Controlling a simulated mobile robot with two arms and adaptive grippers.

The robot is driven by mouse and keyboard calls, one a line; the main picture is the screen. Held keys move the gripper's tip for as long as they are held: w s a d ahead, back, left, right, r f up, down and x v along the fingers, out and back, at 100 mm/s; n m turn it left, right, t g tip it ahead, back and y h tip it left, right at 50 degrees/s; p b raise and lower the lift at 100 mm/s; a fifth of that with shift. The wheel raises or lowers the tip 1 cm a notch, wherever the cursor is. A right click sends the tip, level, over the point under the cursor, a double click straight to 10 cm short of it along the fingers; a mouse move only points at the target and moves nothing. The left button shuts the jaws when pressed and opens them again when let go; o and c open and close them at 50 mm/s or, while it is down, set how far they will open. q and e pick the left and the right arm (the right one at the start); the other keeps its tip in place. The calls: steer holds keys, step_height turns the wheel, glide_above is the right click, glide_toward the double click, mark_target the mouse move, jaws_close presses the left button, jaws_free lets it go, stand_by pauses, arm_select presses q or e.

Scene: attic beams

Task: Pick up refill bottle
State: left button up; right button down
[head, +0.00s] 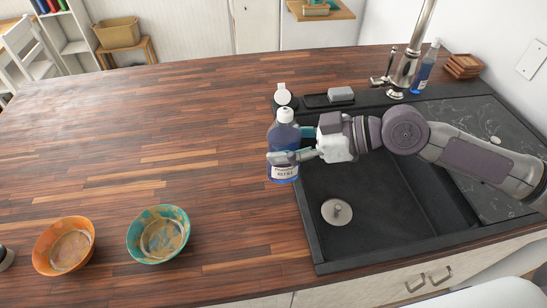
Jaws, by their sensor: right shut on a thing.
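The refill bottle (285,173) is blue with a white cap and a white label. It is upright in the head view, at the left edge of the black sink. My right gripper (284,157) reaches in from the right and is shut on the bottle's body, with one finger across its front. I cannot tell whether the bottle's base touches the counter or is lifted. My left gripper is not in view.
The black sink (340,240) holds a round drain plug (337,212). Behind are a soap tray (316,101), a metal faucet (402,75) and a blue spray bottle (425,68). An orange bowl (46,236) and a teal bowl (133,236) stand front left. The middle counter is clear.

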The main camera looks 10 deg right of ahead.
mark_target(295, 134)
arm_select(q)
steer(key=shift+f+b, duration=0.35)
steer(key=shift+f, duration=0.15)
arm_select(e)
steer(key=shift+w+d+r, duration=0.25)
steer(key=shift+d+r, duration=0.1)
steer(key=shift+d, duration=0.2)
steer(key=shift+w+d+r, duration=0.25)
steer(key=shift+d+r, duration=0.1)
steer(key=shift+d, duration=0.15)
steer(key=shift+d+r, duration=0.1)
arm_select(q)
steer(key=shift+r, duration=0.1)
